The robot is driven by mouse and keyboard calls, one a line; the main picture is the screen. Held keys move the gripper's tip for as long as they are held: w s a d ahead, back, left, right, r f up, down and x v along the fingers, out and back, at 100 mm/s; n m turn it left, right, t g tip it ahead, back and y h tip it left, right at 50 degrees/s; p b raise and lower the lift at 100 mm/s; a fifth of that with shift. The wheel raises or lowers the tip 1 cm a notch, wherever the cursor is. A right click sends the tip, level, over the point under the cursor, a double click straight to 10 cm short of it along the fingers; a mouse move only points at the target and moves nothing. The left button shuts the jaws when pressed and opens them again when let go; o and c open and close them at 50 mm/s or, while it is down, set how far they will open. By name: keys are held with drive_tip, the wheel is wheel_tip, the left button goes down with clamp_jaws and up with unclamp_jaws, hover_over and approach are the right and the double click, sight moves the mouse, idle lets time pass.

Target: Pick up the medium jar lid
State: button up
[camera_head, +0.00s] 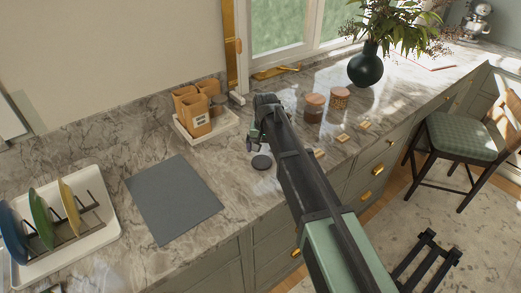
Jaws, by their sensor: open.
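My gripper (253,143) hangs over the marble counter at the middle of the head view. It is open, and I see nothing held in it. A dark round disc (262,162), which looks like a lid, lies flat on the counter just below and slightly right of my gripper. They appear apart. Two brown jars with lids, one left (315,101) and one right (340,93), stand upright to the right of my arm. I cannot tell which lid is the medium one. My arm hides part of the counter to the right of the disc.
A white tray (232,128) with brown bags stands behind left. A grey mat (173,198) lies left, beside a plate rack (85,225). Small wooden squares (342,137) lie near the counter's front edge. A dark vase (365,68) stands back right. Bare counter surrounds the disc.

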drive_tip(key=m, duration=0.2)
hover_over(262, 162)
drive_tip(key=w+a, duration=0.1)
drive_tip(key=shift+m, duration=0.4)
drive_tip(key=f+b, duration=0.3)
drive_tip(key=b, duration=0.1)
drive_tip(key=f+b, duration=0.4)
drive_tip(key=s+f+b, duration=0.1)
drive_tip(key=f+b, duration=0.3)
drive_tip(key=shift+d+f, duration=0.1)
drive_tip(key=shift+d, duration=0.25)
drive_tip(key=shift+r, duration=0.2)
drive_tip(key=c, duration=0.8)
